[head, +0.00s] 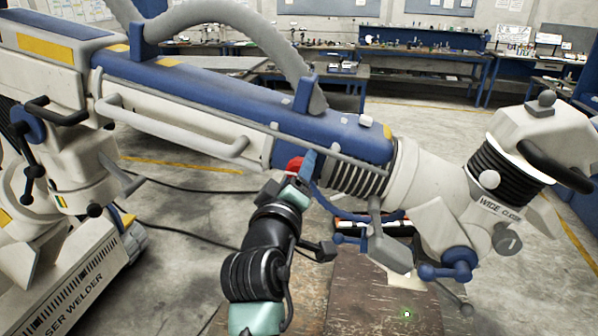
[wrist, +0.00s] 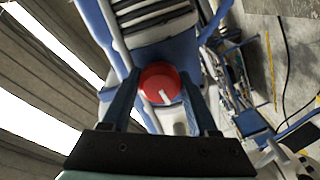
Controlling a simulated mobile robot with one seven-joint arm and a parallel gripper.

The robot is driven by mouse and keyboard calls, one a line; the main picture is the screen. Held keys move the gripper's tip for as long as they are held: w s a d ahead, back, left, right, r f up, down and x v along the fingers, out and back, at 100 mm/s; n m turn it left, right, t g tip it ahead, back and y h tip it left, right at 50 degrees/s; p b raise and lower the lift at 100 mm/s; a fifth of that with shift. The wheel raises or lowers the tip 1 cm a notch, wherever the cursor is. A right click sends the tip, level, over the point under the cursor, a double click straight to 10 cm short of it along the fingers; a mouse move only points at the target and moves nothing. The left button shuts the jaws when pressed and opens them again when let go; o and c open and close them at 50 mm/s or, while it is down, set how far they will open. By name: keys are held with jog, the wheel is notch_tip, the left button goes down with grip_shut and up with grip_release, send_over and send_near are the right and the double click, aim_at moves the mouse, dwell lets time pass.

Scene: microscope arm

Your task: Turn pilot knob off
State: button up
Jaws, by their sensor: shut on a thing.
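The red round knob (wrist: 160,82) sits on the blue and white body of the microscope arm, with a short white mark on its lower face. It also shows in the head view (head: 295,163), partly hidden by my gripper. My gripper (wrist: 165,88) has one finger on each side of the knob and is shut on it. In the head view my gripper (head: 300,178) reaches up from below to the underside of the arm (head: 240,100). The exact contact of the fingertips is hard to see.
The microscope head (head: 500,150) hangs at the right, with blue handles (head: 450,268) below it. A worn brown table (head: 370,300) lies beneath. A grey hose (head: 220,18) loops above the arm. Workbenches (head: 420,65) stand far back, and open floor lies between.

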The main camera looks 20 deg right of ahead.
jog(key=shift+f, duration=0.15)
jog(key=m+b, duration=0.3)
jog(key=shift+f+b, duration=0.15)
jog(key=shift+b, duration=0.25)
jog(key=m+b, duration=0.4)
jog(key=shift+m, duration=0.3)
jog(key=m+b, duration=0.4)
jog(key=shift+m, duration=0.3)
jog(key=shift+m+b, duration=1.5)
jog(key=shift+m, duration=0.5)
jog(key=shift+r, duration=0.2)
jog(key=o, duration=1.4)
jog(key=shift+r, duration=0.1)
jog(key=shift+c, duration=0.2)
